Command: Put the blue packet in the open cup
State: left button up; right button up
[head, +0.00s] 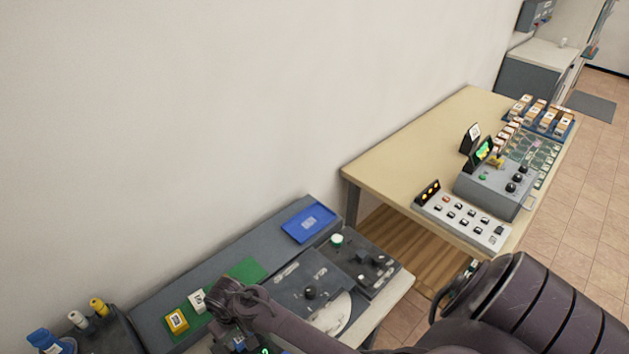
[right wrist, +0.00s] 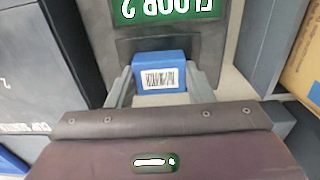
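The blue packet (right wrist: 160,73) has a white barcode label and sits centred between the two fingers of my right gripper in the right wrist view. The fingers of my right gripper (right wrist: 162,86) meet its sides, so the gripper looks shut on it. In the head view, my right gripper (head: 235,300) is low over the bench and its arm hides the packet. I cannot make out the open cup for sure. My left gripper is not in view.
A blue tray (head: 308,222) lies at the back. Capped cylinders (head: 97,306) stand at lower left. A tan table (head: 410,160) with control boxes is at right.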

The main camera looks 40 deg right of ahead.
jog(key=shift+c, duration=1.4)
jog(key=shift+r+p, duration=0.6)
jog(key=shift+r, duration=1.7)
